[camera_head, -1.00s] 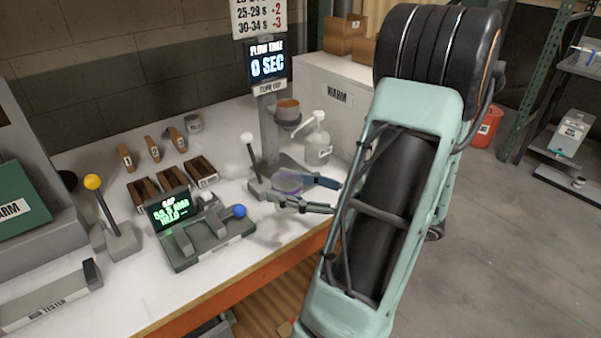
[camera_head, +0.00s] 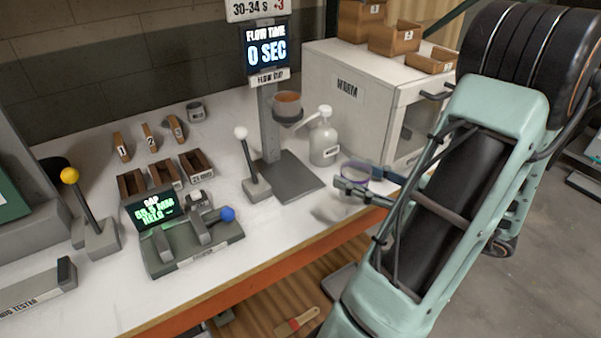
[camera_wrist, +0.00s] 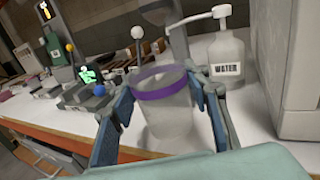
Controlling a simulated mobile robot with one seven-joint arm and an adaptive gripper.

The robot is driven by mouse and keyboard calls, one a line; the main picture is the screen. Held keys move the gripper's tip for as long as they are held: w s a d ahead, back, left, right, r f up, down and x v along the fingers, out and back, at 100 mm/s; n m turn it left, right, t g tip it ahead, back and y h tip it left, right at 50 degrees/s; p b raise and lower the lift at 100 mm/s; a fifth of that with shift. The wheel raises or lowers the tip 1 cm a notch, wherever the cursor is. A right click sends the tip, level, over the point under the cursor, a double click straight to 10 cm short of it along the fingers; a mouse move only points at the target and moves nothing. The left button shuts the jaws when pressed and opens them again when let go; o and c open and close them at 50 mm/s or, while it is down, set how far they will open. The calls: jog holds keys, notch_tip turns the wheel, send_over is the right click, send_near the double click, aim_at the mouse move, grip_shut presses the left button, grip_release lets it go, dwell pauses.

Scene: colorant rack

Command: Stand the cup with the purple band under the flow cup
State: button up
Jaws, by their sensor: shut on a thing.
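The cup with the purple band (camera_wrist: 166,108) is clear and upright between the fingers in the wrist view. In the head view the cup (camera_head: 356,171) shows near the bench's front edge, right of the flow stand's base plate. My gripper (camera_head: 370,186) is shut on it; the fingers also show in the wrist view (camera_wrist: 162,98). The flow cup (camera_head: 287,104) is a brown-topped cup in a ring on the grey stand, under a screen reading 0 SEC. The stand's grey base plate (camera_head: 291,178) is bare. Whether the cup touches the bench is unclear.
A white-topped WATER pump bottle (camera_head: 323,143) stands right of the flow stand, close behind the cup. A white-knobbed lever (camera_head: 250,165) stands left of the plate. The WARM cabinet (camera_head: 345,90) is at the back right. A gap gauge (camera_head: 190,240) sits front left.

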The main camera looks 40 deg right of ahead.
jog(key=shift+s+d+f, duration=0.1)
jog(key=shift+s+d, duration=0.05)
jog(key=shift+d, duration=0.4)
send_over(289, 177)
jog(key=shift+s+d, duration=0.1)
jog(key=shift+s, duration=0.1)
jog(key=shift+w+f+b, duration=0.2)
jog(key=shift+f+b, duration=0.3)
jog(key=shift+f, duration=1.25)
jog(key=shift+f, duration=0.1)
jog(key=shift+f, duration=0.15)
jog(key=o, duration=0.9)
jog(key=shift+o, duration=0.2)
